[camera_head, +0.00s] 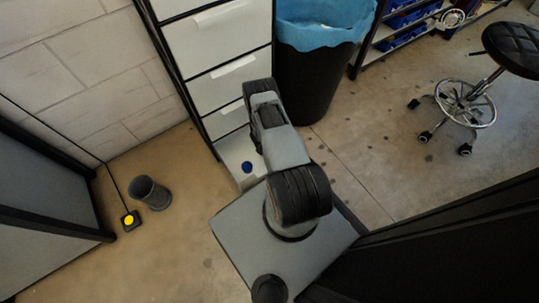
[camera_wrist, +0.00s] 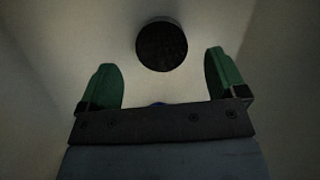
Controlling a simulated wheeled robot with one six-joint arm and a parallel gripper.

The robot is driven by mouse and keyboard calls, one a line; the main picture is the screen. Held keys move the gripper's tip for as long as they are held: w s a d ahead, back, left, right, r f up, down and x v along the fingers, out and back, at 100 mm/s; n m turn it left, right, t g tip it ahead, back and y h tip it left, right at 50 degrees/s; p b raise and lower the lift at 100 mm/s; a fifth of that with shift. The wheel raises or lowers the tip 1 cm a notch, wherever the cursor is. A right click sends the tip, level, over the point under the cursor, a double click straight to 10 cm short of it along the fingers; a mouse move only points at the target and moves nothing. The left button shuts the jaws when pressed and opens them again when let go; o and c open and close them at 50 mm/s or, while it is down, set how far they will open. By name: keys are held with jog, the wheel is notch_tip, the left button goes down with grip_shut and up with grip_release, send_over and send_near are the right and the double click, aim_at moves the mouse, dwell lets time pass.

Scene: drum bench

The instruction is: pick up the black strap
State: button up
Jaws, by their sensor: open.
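In the wrist view, a dark round thing (camera_wrist: 161,47) with a rough black surface lies on a pale surface. It looks like the black strap rolled into a coil, though the dim light leaves this unsure. My gripper (camera_wrist: 166,72) has its two green fingers spread wide. The round thing shows between and just beyond the fingertips, apart from both. The gripper is empty. In the head view my arm hides the strap, and the gripper cannot be made out clearly.
The bottom drawer (camera_head: 230,152) of a white cabinet (camera_head: 218,45) is open, with a blue round thing (camera_head: 247,168) inside. A black bin (camera_head: 312,85) with a blue liner stands right of it. A dark cylinder (camera_head: 150,193) and yellow button (camera_head: 129,220) are on the floor at left.

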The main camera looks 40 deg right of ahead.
jog(key=b+x, duration=0.3)
jog(key=x, duration=0.2)
jog(key=shift+s, duration=0.1)
jog(key=shift+r, duration=0.15)
jog(key=c, duration=1)
